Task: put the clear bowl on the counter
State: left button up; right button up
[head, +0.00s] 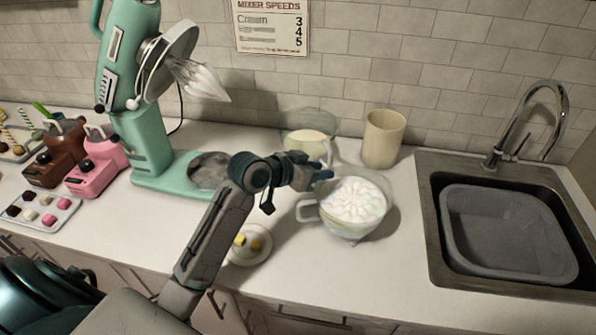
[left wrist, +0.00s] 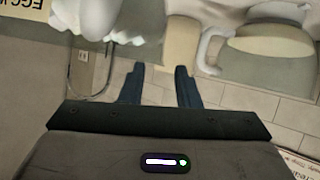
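A clear bowl (head: 349,226) with a side handle and white whipped cream in it appears to stand on the white counter (head: 300,268), right of centre. A second clear bowl (head: 303,143) with pale yellow contents and a handle stands behind it; it also shows in the left wrist view (left wrist: 270,57). My left gripper (head: 324,173) is between the two bowls, close to the front bowl's back rim. In the left wrist view its fingers (left wrist: 160,85) are apart with nothing between them. Whether it touches either bowl cannot be told. My right gripper is not in view.
A mint mixer (head: 150,150) stands at left, with pink (head: 100,165) and brown (head: 55,165) machines beside it. A beige canister (head: 383,138) stands behind the bowls. A sink (head: 510,230) is at right. A small plate (head: 250,257) lies under my left arm.

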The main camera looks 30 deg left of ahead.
pick_arm(q)
jog(key=b+v, duration=0.1)
jog(key=v, duration=0.8)
jog(key=shift+s+r+b, duration=0.15)
jog(key=shift+s+b, duration=0.15)
jog(key=shift+b, duration=0.1)
jog(key=shift+a, duration=0.15)
